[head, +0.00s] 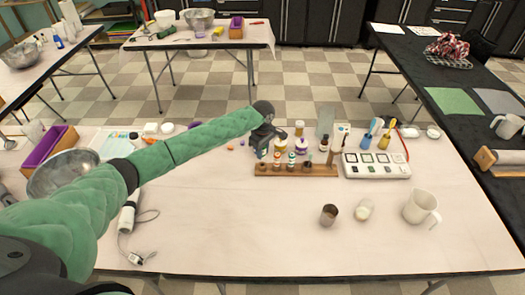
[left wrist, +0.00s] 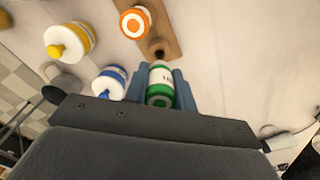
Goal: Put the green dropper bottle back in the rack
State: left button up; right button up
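The green dropper bottle (left wrist: 160,85), with a white label, sits between the blue fingers of my left gripper (left wrist: 160,92) in the left wrist view. Both fingers lie against its sides, so the gripper is shut on it. The wooden rack (left wrist: 168,22) shows just ahead of the bottle, with a dark empty hole near its end and an orange-and-white bottle (left wrist: 135,22) in it. In the head view my left gripper (head: 263,150) is above the left end of the rack (head: 325,171), where it hides part of the held bottle. My right gripper is not in view.
A blue-capped bottle (left wrist: 110,82) and a yellow one (left wrist: 68,41) stand close beside the rack. A white tray of small squares (head: 377,170) is right of the rack. Two small cups and a white mug (head: 420,206) stand in front. The table's front middle is clear.

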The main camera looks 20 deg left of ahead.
pick_arm(q)
jog(key=shift+f, duration=0.1)
jog(key=shift+f, duration=2.15)
jog(key=o, duration=1)
